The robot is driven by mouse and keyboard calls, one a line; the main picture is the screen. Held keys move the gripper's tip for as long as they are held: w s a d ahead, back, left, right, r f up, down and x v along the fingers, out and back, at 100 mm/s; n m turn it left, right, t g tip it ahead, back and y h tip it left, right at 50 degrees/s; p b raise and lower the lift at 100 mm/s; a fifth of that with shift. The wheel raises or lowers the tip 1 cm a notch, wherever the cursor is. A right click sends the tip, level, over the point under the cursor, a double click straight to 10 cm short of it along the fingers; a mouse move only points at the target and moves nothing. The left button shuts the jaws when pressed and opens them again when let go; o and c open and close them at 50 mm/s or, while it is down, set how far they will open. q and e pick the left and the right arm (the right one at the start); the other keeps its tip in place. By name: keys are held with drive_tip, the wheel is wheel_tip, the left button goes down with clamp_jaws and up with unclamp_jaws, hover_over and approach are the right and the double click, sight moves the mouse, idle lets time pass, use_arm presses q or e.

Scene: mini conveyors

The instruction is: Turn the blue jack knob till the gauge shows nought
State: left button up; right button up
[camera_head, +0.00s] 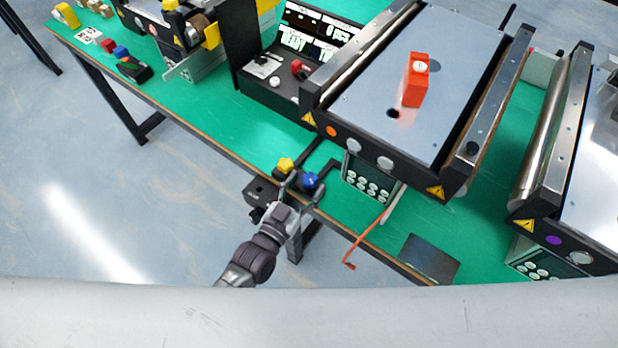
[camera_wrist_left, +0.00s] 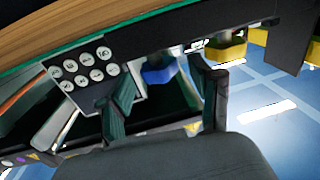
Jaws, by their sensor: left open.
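The blue knob (camera_head: 310,181) sits at the table's front edge, below the near end of the middle conveyor. It also shows in the left wrist view (camera_wrist_left: 160,74). My left gripper (camera_head: 304,190) is open, with one finger on each side of the blue knob. In the left wrist view its fingers (camera_wrist_left: 163,82) frame the knob; I cannot tell whether they touch it. An orange block (camera_head: 415,80) with a small white face stands on the middle conveyor's plate. It may be the gauge, but its reading is too small to tell. My right gripper is not in view.
A yellow knob (camera_head: 285,165) is close beside the blue one. A button panel (camera_head: 369,180) is just right of them, with an orange cable (camera_head: 368,236) below it. The conveyor's corner (camera_head: 440,190) overhangs the green table (camera_head: 240,135). A lit display (camera_head: 305,42) stands behind.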

use_arm(q)
drive_tip(key=v, duration=1)
drive_tip(key=shift+w, duration=0.1)
drive_tip(key=s+a+f+g+y, duration=0.2)
drive_tip(key=a+f, duration=0.1)
drive_tip(key=f, duration=0.5)
drive_tip(key=s+a+f+n+g+y, duration=0.1)
drive_tip(key=s+a+f+g+y, duration=0.15)
drive_tip(key=f, duration=0.55)
drive_tip(key=s+a+f+g+y, duration=0.15)
drive_tip(key=a+f, duration=0.25)
drive_tip(key=f, duration=0.4)
drive_tip(key=s+a+f+n+g+y, duration=0.1)
drive_tip(key=s+a+f+g, duration=0.3)
drive_tip(key=s+f, duration=0.3)
drive_tip(key=s+a+f+n+g+y, duration=0.1)
drive_tip(key=s+a+f+g, duration=0.3)
drive_tip(key=s, duration=1.2)
wheel_tip(320, 180, down, 5)
drive_tip(key=shift+s+r+n+g+y, duration=0.2)
drive_tip(key=shift+s+n+g+y, duration=0.1)
drive_tip(key=shift+y, duration=0.2)
drive_tip(key=shift+w, duration=0.1)
